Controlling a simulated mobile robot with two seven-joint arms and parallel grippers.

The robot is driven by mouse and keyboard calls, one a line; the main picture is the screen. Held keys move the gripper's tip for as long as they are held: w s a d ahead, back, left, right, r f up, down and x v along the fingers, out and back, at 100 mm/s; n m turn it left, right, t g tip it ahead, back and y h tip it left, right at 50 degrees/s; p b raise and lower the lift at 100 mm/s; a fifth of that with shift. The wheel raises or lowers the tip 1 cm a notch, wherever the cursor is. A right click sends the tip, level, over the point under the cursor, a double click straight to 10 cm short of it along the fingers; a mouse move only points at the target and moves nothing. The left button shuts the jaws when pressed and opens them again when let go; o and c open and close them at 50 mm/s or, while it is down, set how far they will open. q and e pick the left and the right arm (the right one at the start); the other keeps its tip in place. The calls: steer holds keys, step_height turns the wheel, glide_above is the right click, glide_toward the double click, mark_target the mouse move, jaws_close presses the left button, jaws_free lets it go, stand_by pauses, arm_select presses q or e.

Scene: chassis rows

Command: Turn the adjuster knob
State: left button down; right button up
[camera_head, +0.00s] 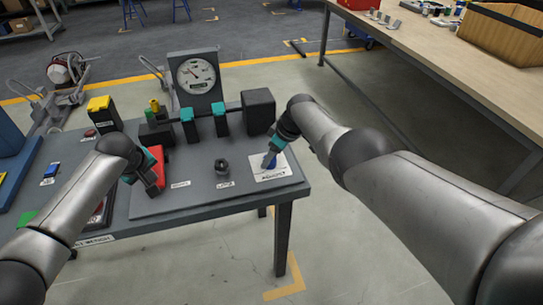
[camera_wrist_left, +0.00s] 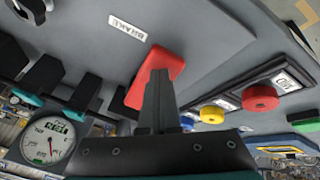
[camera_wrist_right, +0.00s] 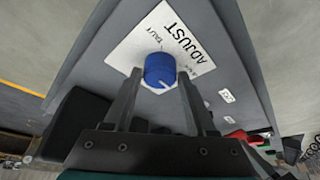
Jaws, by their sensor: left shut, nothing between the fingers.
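The blue adjuster knob (camera_wrist_right: 160,68) sits on a white label plate (camera_wrist_right: 142,42) marked ADJUST, and a pale mark shows on its side. In the head view the plate (camera_head: 282,172) lies at the panel's right end. My right gripper (camera_wrist_right: 159,72) is open, with one fingertip on each side of the knob; I cannot tell whether they touch it. In the head view, my right gripper (camera_head: 269,161) partly hides the knob. My left gripper (camera_wrist_left: 158,72) is shut and empty, in front of the red brake block (camera_wrist_left: 156,67). It also shows in the head view (camera_head: 153,190).
A dial gauge (camera_head: 196,75) stands at the panel's back, behind teal-topped levers (camera_head: 220,122) and a black box (camera_head: 258,110). A small black switch (camera_head: 222,168) lies between my grippers. A wooden bench (camera_head: 440,50) stands at the right.

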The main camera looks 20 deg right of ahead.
jaws_close()
steer(key=shift+f+m, duration=0.1)
steer(key=shift+m, duration=0.2)
steer(key=m+h, duration=0.1)
steer(key=m, duration=0.1)
steer(key=shift+s+a+m+t, duration=0.1)
steer(key=shift+a+m+t, duration=0.05)
steer(key=shift+m+t, duration=0.25)
steer(key=m+h, duration=0.1)
steer(key=m, duration=0.2)
steer(key=shift+a+m, duration=0.1)
steer(key=shift+m, duration=0.2)
steer(key=m+h, duration=0.1)
steer(key=m, duration=0.2)
steer(key=m+h, duration=0.1)
steer(key=m, duration=0.2)
steer(key=shift+a+h, duration=0.1)
steer(key=shift+h, duration=0.3)
